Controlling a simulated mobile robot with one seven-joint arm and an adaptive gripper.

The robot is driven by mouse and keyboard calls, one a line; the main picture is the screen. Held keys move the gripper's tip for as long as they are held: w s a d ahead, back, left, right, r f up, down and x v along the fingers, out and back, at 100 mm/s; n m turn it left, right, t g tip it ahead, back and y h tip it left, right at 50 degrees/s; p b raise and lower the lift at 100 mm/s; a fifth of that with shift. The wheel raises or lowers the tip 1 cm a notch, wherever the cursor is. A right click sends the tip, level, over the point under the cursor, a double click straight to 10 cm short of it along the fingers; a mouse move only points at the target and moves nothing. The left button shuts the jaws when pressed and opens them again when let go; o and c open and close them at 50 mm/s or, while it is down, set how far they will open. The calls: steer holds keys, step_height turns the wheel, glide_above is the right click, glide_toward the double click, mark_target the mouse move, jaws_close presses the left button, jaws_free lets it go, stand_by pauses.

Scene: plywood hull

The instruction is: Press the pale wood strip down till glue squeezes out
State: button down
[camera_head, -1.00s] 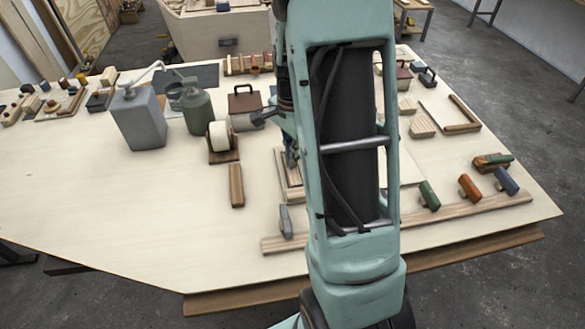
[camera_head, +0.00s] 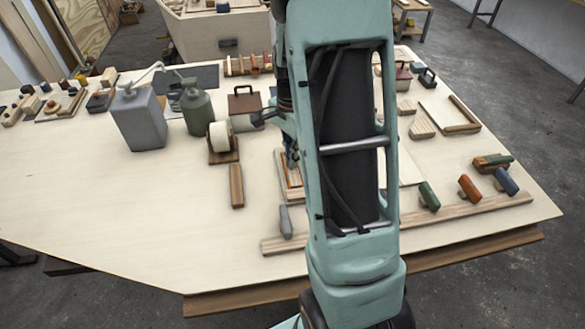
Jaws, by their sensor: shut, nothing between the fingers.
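A pale wood strip (camera_head: 281,172) lies on a wooden piece on the table, just left of my arm, which hides what is to its right. A thin orange-brown line shows along the strip; I cannot tell whether it is glue. My gripper (camera_head: 291,160) is mostly hidden behind my arm. Its dark tip shows low at the strip, with its fingers shut and nothing held. I cannot tell whether it touches the strip.
A tape roll on a stand (camera_head: 221,137), a grey canister (camera_head: 140,120) and a green canister (camera_head: 196,113) stand left. A loose wood block (camera_head: 237,186) and a long rail (camera_head: 455,212) lie nearby. The left foreground tabletop is clear.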

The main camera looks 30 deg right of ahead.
steer(key=shift+s+f, duration=0.15)
steer(key=shift+s, duration=0.05)
steer(key=shift+w+r+p, duration=0.2)
steer(key=shift+r+p, duration=2.55)
steer(key=shift+r, duration=0.85)
